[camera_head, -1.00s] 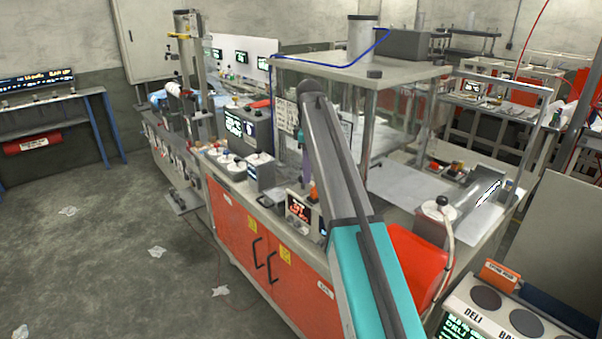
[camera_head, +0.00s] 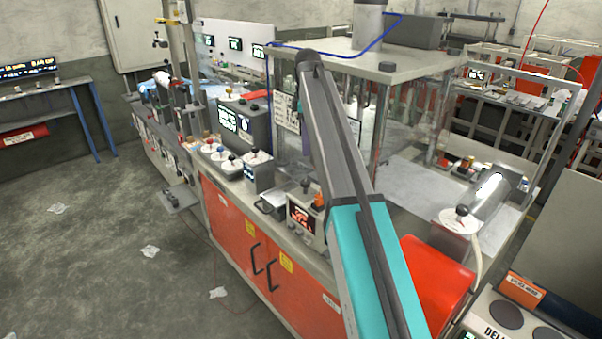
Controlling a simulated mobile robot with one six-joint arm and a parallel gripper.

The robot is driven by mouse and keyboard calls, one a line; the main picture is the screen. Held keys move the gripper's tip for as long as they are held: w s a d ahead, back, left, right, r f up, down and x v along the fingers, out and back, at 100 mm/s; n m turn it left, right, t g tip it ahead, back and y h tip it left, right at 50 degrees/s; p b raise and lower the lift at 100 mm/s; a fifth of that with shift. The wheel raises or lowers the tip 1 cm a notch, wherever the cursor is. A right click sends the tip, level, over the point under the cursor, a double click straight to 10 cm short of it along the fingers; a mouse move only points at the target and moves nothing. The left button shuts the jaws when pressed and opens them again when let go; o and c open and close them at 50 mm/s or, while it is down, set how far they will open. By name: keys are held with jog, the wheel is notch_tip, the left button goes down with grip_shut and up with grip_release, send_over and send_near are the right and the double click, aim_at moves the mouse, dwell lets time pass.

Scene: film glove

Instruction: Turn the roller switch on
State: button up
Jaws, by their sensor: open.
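No readable label marks the roller switch, so I cannot tell which control it is. A control box (camera_head: 306,218) with a red display and a black-knobbed lever stands on the red cabinet's front edge, partly behind my arm. Several knobs on pale round bases (camera_head: 231,161) stand to its left. A dark knob on a white disc (camera_head: 461,218) stands at right, beside a shiny cylinder (camera_head: 490,197) with a bright streak. My arm rises from the bottom and crosses the middle of the view. My gripper cannot be made out; the arm's far end is hidden behind its nearer link.
A red cabinet (camera_head: 246,238) with black handles carries the bench. A raised plate (camera_head: 362,62) on metal posts stands over the bench behind my arm. A red bin-like piece (camera_head: 437,285) and a machine with round dark pads (camera_head: 508,314) are at lower right. The left floor is mostly open, with paper scraps.

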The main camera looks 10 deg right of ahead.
aim_at(305, 181)
jog(key=shift+w+a, duration=0.1)
jog(key=shift+w+f, duration=0.1)
dwell(0.3)
jog(key=shift+f+p, duration=2.65)
jog(key=shift+f, duration=4.15)
